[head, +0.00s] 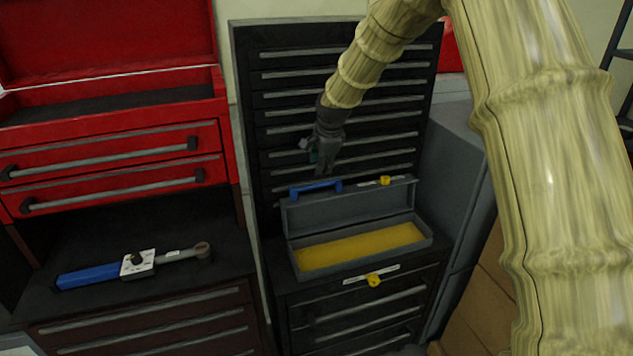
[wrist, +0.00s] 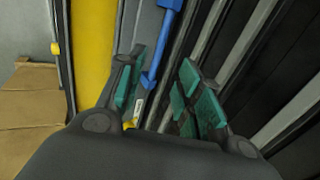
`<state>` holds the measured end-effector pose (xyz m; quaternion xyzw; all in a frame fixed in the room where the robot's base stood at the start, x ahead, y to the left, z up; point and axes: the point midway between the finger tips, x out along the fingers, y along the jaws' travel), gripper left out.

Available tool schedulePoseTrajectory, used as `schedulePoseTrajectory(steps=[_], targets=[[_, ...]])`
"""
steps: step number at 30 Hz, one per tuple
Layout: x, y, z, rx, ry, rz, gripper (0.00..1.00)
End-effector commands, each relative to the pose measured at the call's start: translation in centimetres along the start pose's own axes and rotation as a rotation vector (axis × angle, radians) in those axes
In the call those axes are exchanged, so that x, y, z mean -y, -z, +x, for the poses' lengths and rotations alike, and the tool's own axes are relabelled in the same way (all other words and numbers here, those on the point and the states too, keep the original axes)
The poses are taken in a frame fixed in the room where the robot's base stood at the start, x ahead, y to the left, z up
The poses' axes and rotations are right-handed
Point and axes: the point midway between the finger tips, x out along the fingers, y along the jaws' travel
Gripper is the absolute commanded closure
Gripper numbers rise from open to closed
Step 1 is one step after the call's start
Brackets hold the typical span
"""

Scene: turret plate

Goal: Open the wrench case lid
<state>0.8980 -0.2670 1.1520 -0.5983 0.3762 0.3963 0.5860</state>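The grey wrench case (head: 435,240) stands on the black cabinet, with a yellow lining (head: 360,247) inside. Its lid (head: 345,212) is raised along the back edge and stands roughly upright, so the inside is exposed. A blue handle (head: 315,187) and a yellow latch (head: 384,181) show at the lid's top. My gripper (head: 318,160) is just above and behind the blue handle. In the wrist view my gripper (wrist: 160,98) has its green-padded fingers apart, and the lid (wrist: 142,35) and blue handle (wrist: 163,45) show beyond them. I see nothing held.
A wrench (head: 185,254) with a blue grip and white tag lies on the lower left cabinet top. An open red toolbox (head: 110,150) stands behind it. A tall black drawer front (head: 340,110) rises close behind the case. Cardboard boxes (head: 485,290) are at right.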

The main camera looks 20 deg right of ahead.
Motion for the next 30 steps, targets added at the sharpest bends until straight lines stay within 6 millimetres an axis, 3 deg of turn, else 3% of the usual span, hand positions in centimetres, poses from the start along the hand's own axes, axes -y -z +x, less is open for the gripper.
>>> schedulePoseTrajectory(steps=[30], targets=[[0.0,0.0,9.9,0.000,0.000,-0.001,0.65]])
